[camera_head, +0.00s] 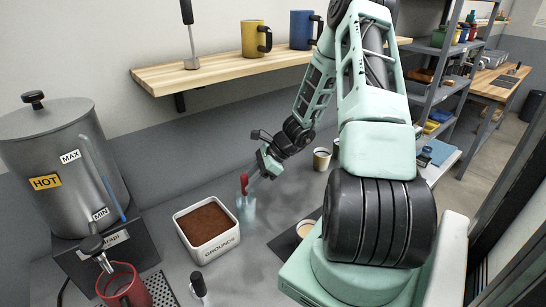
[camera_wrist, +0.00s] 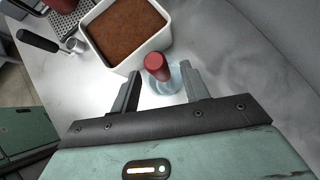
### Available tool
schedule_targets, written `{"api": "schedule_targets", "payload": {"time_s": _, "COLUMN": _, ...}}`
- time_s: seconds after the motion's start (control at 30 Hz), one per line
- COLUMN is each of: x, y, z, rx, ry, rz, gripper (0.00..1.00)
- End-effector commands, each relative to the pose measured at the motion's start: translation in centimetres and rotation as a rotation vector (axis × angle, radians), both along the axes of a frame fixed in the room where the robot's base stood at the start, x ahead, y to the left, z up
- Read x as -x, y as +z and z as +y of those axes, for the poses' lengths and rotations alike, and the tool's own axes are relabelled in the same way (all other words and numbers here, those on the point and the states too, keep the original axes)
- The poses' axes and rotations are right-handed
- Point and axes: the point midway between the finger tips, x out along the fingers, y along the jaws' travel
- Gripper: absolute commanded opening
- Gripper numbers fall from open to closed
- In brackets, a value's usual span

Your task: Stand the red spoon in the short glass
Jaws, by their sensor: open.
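The red spoon (camera_head: 244,182) stands handle-up in the short glass (camera_head: 247,208), a small clear tumbler on the grey counter right of the grounds box. In the wrist view the red handle (camera_wrist: 156,65) points up toward the camera, with the clear glass (camera_wrist: 166,82) around its lower part. The spoon's lower end is hard to make out. My gripper (camera_wrist: 158,82) is open, with one finger on each side of the spoon and glass in that view. In the head view my gripper (camera_head: 262,165) is just above and right of the handle.
A white box of brown grounds (camera_head: 208,248) stands close left of the glass. The hot urn (camera_head: 55,170) and a red pitcher (camera_head: 122,285) are farther left. A cup (camera_head: 322,159) stands to the right. A wooden shelf (camera_head: 215,72) with mugs hangs above.

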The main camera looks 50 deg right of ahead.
Motion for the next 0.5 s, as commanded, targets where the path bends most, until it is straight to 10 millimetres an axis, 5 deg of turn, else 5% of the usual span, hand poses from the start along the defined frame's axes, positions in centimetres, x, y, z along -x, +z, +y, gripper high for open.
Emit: {"api": "schedule_targets", "payload": {"time_s": 0.5, "x": 5.4, "y": 8.4, "z": -6.1, "rx": 0.003, "ry": -0.001, "rz": -0.002, "gripper": 0.46}}
